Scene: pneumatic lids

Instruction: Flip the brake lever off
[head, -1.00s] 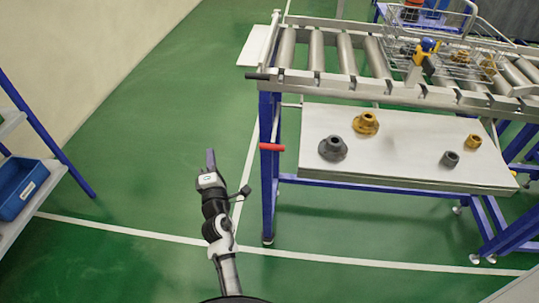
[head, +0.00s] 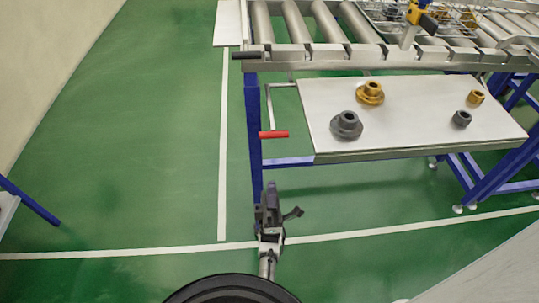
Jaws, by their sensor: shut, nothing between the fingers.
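A lever with a red grip (head: 273,134) hangs on a bent grey rod at the left end of the roller conveyor, beside its blue leg; it looks like the brake lever. A black handle (head: 246,55) sticks out left from the conveyor frame above it. I cannot tell from the picture which one is the brake. My gripper (head: 270,190) is in the lower middle of the head view, shut and empty. In the picture it is below the red grip and apart from it.
The roller conveyor (head: 385,54) carries a wire basket (head: 388,14) at the top right. A white shelf (head: 420,105) under it holds grey and yellow flanged parts. A blue conveyor leg (head: 252,120) stands close to the lever.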

